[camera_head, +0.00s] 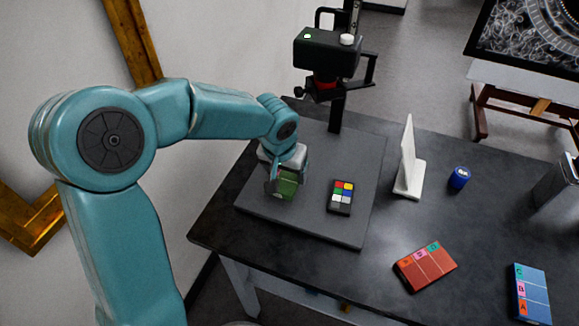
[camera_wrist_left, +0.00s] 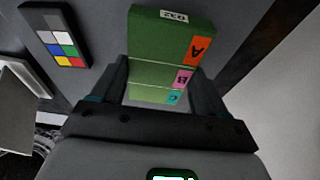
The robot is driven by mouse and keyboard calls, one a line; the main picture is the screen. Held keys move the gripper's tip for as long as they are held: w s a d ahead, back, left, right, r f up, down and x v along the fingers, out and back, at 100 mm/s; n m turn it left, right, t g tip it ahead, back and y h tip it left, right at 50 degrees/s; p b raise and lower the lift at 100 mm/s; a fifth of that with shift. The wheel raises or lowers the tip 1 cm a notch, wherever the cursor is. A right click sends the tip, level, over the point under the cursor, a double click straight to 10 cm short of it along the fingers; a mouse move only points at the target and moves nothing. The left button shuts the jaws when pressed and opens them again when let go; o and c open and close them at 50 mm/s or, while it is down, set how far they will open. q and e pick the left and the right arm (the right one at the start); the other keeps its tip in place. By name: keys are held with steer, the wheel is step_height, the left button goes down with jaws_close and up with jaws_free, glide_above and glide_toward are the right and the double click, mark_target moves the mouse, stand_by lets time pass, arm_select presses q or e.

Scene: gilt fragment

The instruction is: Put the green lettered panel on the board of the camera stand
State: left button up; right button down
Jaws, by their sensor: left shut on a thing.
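The green lettered panel (camera_wrist_left: 160,45) shows in the left wrist view with coloured tabs A, B and C along one side. My left gripper (camera_wrist_left: 158,85) is shut on it, one finger on each side. In the head view the panel (camera_head: 287,187) is partly hidden by my left gripper (camera_head: 283,172), over the left part of the grey board (camera_head: 310,226) of the camera stand. I cannot tell whether the panel touches the board. The black camera (camera_head: 327,55) is on its column above the back of the board. My right gripper is not in view.
A colour chart (camera_head: 341,197) lies on the board, right of the panel. On the dark table are a white upright plate (camera_head: 408,165), a blue jar (camera_head: 459,177), a red lettered panel (camera_head: 426,266), a blue lettered panel (camera_head: 531,294) and a metal container (camera_head: 558,190).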

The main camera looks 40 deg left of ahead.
mark_target(290, 174)
arm_select(q)
steer(key=shift+w+a, duration=0.25)
steer(key=shift+w, duration=0.7)
steer(key=shift+p+x, duration=0.35)
steer(key=shift+x, duration=1.45)
steer(key=shift+s, duration=0.25)
steer(key=shift+f, duration=0.1)
steer(key=shift+f+b, duration=0.1)
steer(key=shift+b, duration=0.2)
steer(key=o, duration=1.2)
